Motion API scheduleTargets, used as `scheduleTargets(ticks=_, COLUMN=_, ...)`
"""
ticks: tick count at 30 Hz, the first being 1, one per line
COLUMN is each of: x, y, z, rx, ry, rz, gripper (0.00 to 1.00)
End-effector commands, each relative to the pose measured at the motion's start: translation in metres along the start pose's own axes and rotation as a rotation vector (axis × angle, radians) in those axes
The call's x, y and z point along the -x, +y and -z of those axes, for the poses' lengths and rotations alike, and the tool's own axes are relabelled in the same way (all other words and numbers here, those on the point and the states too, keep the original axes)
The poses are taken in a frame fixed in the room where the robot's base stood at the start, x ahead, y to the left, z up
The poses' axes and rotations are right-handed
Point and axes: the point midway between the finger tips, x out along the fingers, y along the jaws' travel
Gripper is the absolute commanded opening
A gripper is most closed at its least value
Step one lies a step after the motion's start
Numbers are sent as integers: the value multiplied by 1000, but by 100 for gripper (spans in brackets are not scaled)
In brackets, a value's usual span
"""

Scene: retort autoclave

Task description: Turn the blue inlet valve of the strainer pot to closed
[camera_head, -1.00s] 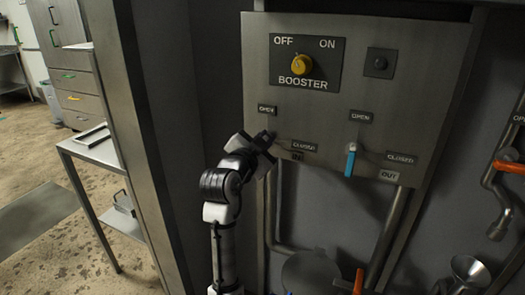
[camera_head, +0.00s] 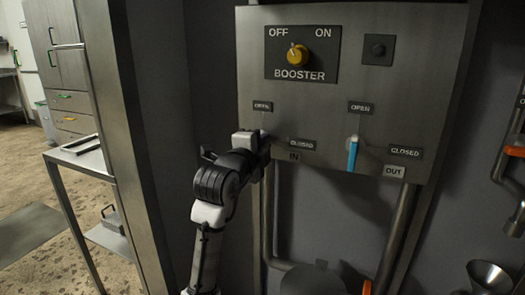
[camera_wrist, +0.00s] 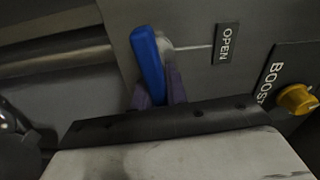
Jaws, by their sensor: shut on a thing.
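The blue inlet valve handle (camera_wrist: 148,62) shows in the wrist view, its lower end between the dark purplish fingers of my gripper (camera_wrist: 160,92). My gripper is shut on it. A thin line runs from the pivot to the OPEN label (camera_wrist: 227,44); the handle lies across this line, but its exact angle is hard to judge. In the head view my gripper (camera_head: 262,142) is at the panel, below the left OPEN label (camera_head: 262,106) and left of the CLOSED label (camera_head: 302,143). It hides the inlet handle there. The IN label (camera_head: 294,156) is below right.
The grey panel (camera_head: 330,22) also carries the yellow booster knob (camera_head: 297,56) and a lighter blue outlet handle (camera_head: 352,153) hanging down, right of my gripper. Pipes (camera_head: 395,240) run below. A steel post (camera_head: 117,150) and side table (camera_head: 92,160) stand left.

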Motion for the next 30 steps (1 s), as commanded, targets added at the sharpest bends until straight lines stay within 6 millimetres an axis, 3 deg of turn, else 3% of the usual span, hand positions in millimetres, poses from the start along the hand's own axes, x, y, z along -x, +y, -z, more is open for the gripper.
scheduleTargets(ticks=9, x=0, y=3, z=0, rx=-100, ry=1, rz=0, gripper=0)
scheduleTargets(ticks=24, x=0, y=2, z=1, rx=-115, ry=1, rz=0, gripper=0)
scheduleTargets(ticks=25, x=0, y=2, z=0, rx=-115, ry=1, rz=0, gripper=19)
scheduleTargets(ticks=30, x=0, y=2, z=0, rx=-114, ry=1, rz=0, gripper=36)
